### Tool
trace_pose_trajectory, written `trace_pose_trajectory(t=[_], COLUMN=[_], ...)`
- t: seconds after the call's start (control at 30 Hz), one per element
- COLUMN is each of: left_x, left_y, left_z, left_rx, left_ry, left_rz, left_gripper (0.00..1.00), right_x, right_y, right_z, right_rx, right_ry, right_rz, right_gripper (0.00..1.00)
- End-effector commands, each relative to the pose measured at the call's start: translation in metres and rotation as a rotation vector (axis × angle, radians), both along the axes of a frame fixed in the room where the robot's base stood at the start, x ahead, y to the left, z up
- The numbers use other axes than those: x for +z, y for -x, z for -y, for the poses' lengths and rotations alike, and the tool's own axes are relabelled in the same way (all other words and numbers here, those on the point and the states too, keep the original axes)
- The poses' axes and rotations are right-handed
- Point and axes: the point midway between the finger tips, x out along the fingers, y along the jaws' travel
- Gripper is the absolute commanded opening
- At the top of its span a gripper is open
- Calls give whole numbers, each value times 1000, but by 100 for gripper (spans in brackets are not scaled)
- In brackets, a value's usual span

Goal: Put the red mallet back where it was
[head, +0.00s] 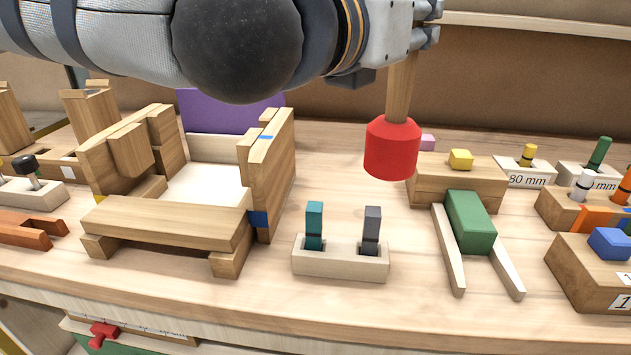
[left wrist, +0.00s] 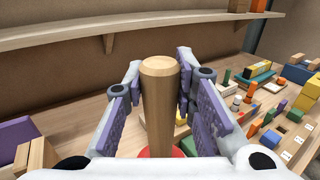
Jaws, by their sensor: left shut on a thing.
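The red mallet has a red head (head: 391,148) and a wooden handle. It hangs head down, and its head is above the workbench in the head view. My left gripper (head: 412,42) is shut on the handle near its upper part. In the left wrist view the handle (left wrist: 160,105) stands between the two finger pads of my left gripper (left wrist: 160,100), with a bit of the red head below. The mallet's former place cannot be told from these frames. My right gripper is not in view.
Below the mallet are a wooden block with a yellow piece (head: 461,159), a green block (head: 470,222) between two rails, and a small rack (head: 341,262) with teal and grey pegs. A wooden frame (head: 270,170) stands left. Bare benchtop (head: 345,190) lies between. A shelf (left wrist: 60,32) runs behind.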

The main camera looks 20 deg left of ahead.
Motion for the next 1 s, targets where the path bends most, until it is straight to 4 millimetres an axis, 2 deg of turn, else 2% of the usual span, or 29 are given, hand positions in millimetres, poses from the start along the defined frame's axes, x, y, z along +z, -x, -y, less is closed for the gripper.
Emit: trace_pose_trajectory(t=[0.17,0.47,0.5,0.6,0.77,0.83,0.9,1.0], left_x=[-4,-49,-62,-82,-96,-111,-125,-132], left_y=[-3,-75,-81,-94,-105,-111,-110,-109], left_z=[-3,-59,-62,-72,-80,-85,-83,-83], left_rx=[14,19,16,15,14,13,12,11], left_ry=[1,1,1,-1,0,-1,-1,-1], left_rz=[0,-7,-9,-7,-2,-6,-6,-1], left_gripper=[0,0,0,0,0,0,0,0], right_x=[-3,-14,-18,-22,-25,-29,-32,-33], right_y=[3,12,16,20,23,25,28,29], right_z=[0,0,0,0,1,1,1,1], right_rx=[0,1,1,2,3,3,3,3], right_ry=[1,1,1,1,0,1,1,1], right_rz=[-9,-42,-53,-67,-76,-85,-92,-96], right_gripper=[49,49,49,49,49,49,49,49])
